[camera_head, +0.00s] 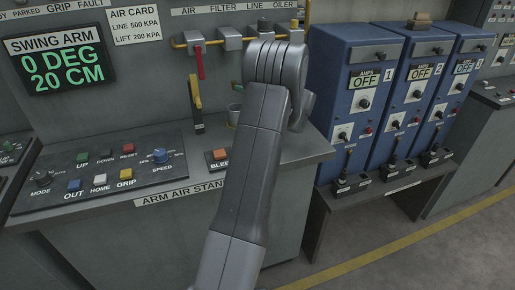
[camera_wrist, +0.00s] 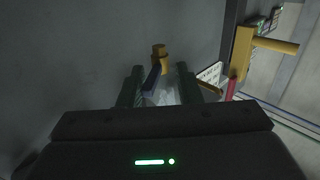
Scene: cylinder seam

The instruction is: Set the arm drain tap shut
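A small brass tap (camera_wrist: 159,52) with a dark blue lever (camera_wrist: 151,77) shows in the wrist view, ahead of my gripper. My gripper (camera_wrist: 160,84) is open, its two dark fingers apart with the lever between them in the picture. I cannot tell whether they touch it. A pale, blurred thing lies between the fingers lower down. In the head view my arm hides the gripper and this brass tap. No label marks the tap in view. The lever slants down and left from the brass body in the wrist view.
A yellow pipe (camera_head: 220,41) runs along the wall with a hanging red lever (camera_head: 200,64). Below it is a yellow handle (camera_head: 195,92). Blue cabinets (camera_head: 352,95) stand at right.

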